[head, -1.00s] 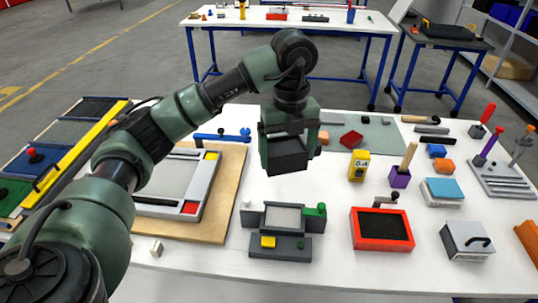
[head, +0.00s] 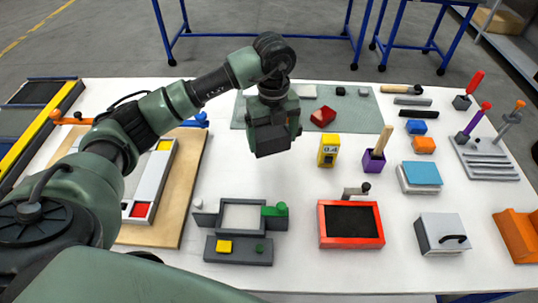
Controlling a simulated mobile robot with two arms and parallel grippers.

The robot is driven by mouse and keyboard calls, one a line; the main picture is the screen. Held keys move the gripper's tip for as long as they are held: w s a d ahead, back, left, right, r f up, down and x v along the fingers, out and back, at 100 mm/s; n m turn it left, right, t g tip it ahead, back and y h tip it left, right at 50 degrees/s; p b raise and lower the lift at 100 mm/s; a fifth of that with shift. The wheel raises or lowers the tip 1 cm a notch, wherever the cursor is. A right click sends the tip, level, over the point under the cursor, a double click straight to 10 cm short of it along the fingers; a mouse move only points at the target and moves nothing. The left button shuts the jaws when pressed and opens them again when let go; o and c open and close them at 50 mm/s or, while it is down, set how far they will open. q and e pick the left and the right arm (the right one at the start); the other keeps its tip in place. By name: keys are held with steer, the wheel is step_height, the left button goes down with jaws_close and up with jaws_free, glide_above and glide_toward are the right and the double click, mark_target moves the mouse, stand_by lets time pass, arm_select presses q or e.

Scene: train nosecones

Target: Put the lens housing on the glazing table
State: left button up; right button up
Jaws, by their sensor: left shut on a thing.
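My left gripper (head: 271,128) is shut on a dark grey, box-shaped piece (head: 272,143), which I take to be the lens housing. It hangs above the white worktable, in front of the grey-green mat (head: 300,118) as seen in the head view. The gripper body hides the top of the piece. I cannot tell for sure which fixture is the glazing table. A grey fixture (head: 210,216) with a pale centre, a yellow block and green parts stands at the front. A pale framed panel (head: 151,181) with red and yellow corners lies on a wooden board to the left. My right gripper is not in view.
Right of the held piece stand a yellow gauge (head: 327,150), a purple cup (head: 373,162) with a wooden handle and a red tray (head: 323,241). Several tools and blocks fill the right side. White table (head: 300,185) is bare between the fixture and the gauge.

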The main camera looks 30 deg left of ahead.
mark_target(272, 151)
arm_select(q)
step_height(272, 151, down, 5)
steer(key=shift+f+p, duration=0.2)
steer(key=shift+p, duration=0.25)
step_height(272, 151, down, 3)
steer(key=shift+f+p, duration=0.2)
steer(key=shift+p, duration=0.2)
steer(key=shift+f, duration=0.5)
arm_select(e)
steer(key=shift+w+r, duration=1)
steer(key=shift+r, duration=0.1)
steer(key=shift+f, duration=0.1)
arm_select(q)
steer(key=o, duration=1.5)
steer(key=shift+f, duration=0.1)
steer(key=shift+c, duration=0.2)
